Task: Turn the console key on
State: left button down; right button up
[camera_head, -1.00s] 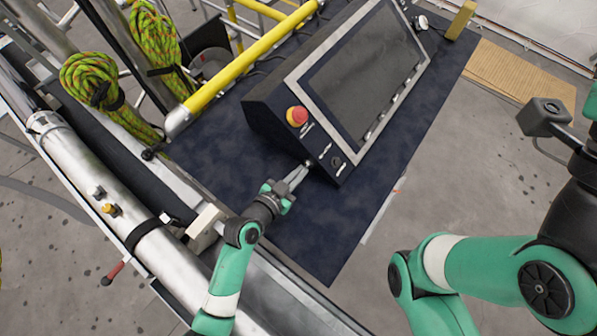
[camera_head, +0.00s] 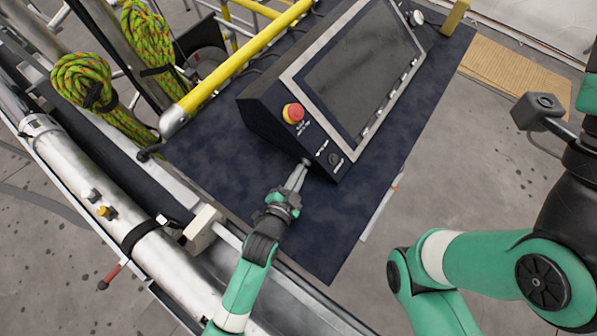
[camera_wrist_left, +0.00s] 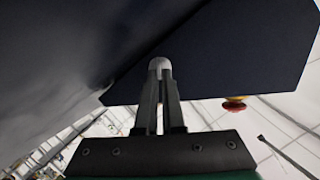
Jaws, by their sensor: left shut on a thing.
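The console (camera_head: 262,125) is a dark box with a sloped screen (camera_head: 362,70) and a red emergency button (camera_head: 293,113) on a yellow collar. My left gripper (camera_head: 301,170) is at its lower front edge, below the button. In the left wrist view the fingers (camera_wrist_left: 161,80) are close together, with a small pale rounded piece between their tips against the dark console face. This piece appears to be the console key (camera_wrist_left: 160,63); the fingers hide most of it and its angle cannot be read. My right gripper is not in view.
The console stands on a dark blue tabletop (camera_head: 335,225). A yellow rail (camera_head: 235,75) and coiled green ropes (camera_head: 85,82) are at left. The red button also shows in the left wrist view (camera_wrist_left: 235,104).

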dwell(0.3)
pick_arm(q)
jog(key=c, duration=1)
grip_release()
jog(key=shift+s+a+r, duration=0.1)
jog(key=shift+s+r, duration=0.05)
jog(key=shift+s, duration=0.1)
jog(key=p+v, duration=0.2)
jog(key=v, duration=0.9)
jog(key=shift+p, duration=0.35)
